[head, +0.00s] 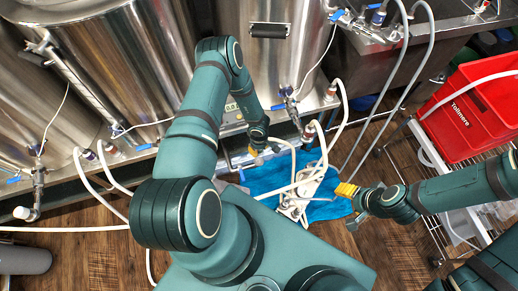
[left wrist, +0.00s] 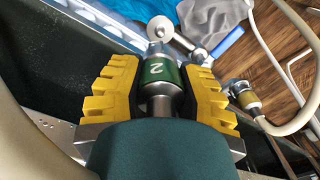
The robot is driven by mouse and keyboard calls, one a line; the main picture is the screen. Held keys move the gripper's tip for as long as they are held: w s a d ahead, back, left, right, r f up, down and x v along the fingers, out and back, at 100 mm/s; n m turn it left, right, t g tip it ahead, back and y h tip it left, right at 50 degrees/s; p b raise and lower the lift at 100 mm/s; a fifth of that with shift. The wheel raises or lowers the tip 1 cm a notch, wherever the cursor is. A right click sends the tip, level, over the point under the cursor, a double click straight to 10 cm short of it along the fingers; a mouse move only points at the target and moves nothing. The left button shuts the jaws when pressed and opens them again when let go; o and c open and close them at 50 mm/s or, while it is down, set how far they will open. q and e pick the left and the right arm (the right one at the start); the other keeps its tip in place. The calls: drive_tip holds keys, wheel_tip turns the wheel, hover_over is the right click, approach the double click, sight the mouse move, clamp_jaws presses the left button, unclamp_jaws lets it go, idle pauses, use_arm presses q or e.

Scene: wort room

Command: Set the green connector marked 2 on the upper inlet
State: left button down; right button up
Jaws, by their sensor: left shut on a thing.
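The green connector marked 2 (left wrist: 160,72) sits between the yellow fingers of my left gripper (left wrist: 160,85), which is shut on it. Its metal end points to the top of the left wrist view. Just beyond it is a pale round-ended metal fitting (left wrist: 160,29); I cannot tell whether they touch or whether this is the upper inlet. In the head view my left gripper (head: 255,150) is beside the steel tanks, and the connector is too small to make out. My right gripper (head: 346,190) is at the right of the blue cloth, its finger opening unclear.
A blue cloth (head: 265,178) lies on the wooden floor under a pale fitting assembly (head: 293,205) with hoses. Another hose connector (left wrist: 243,95) is close on the right in the left wrist view. Steel tanks (head: 275,55) stand behind. A red crate (head: 475,110) is on a rack at right.

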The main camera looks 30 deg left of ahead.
use_arm(q)
drive_tip(key=shift+r, duration=0.15)
drive_tip(key=shift+r+p, duration=1.35)
drive_tip(key=shift+r, duration=0.8)
